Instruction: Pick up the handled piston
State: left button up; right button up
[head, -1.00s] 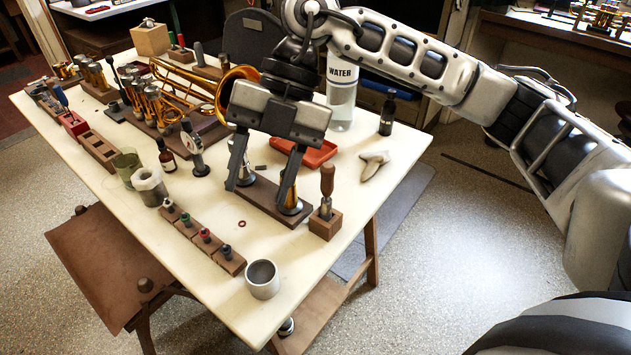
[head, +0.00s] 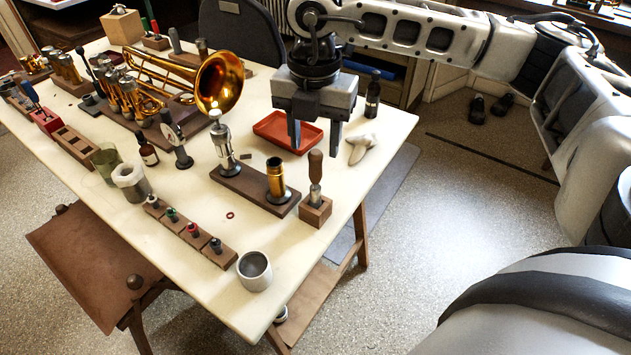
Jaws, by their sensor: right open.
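A silver piston (head: 222,143) with a pale knob on top stands upright at the left end of a brown wooden base (head: 246,186). A brass cylinder (head: 276,180) stands on a silver foot at the base's right end. A wooden-handled tool (head: 315,168) stands upright in a small wooden block (head: 316,211) beside it. I cannot tell for certain which is the handled piston; the silver piston seems likeliest. My right gripper (head: 315,140) is open and empty, fingers down, to the right of the silver piston and near the red tray. My left gripper is not in view.
A red tray (head: 268,121) lies partly behind my right gripper. A brass horn (head: 218,85) lies at the back. A black bottle (head: 373,95) and pale cloth (head: 363,147) are to the right. A grey cup (head: 254,270) is near the front edge. The front right tabletop is mostly bare.

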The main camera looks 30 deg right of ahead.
aim_at(316, 152)
jog(key=shift+w+d+f+p, duration=0.1)
jog(key=shift+f+p, duration=0.1)
jog(key=shift+f, duration=1.15)
jog(key=shift+d+f+p, duration=0.1)
jog(key=shift+f+p, duration=0.05)
jog(key=shift+f, duration=1.15)
grip_shut()
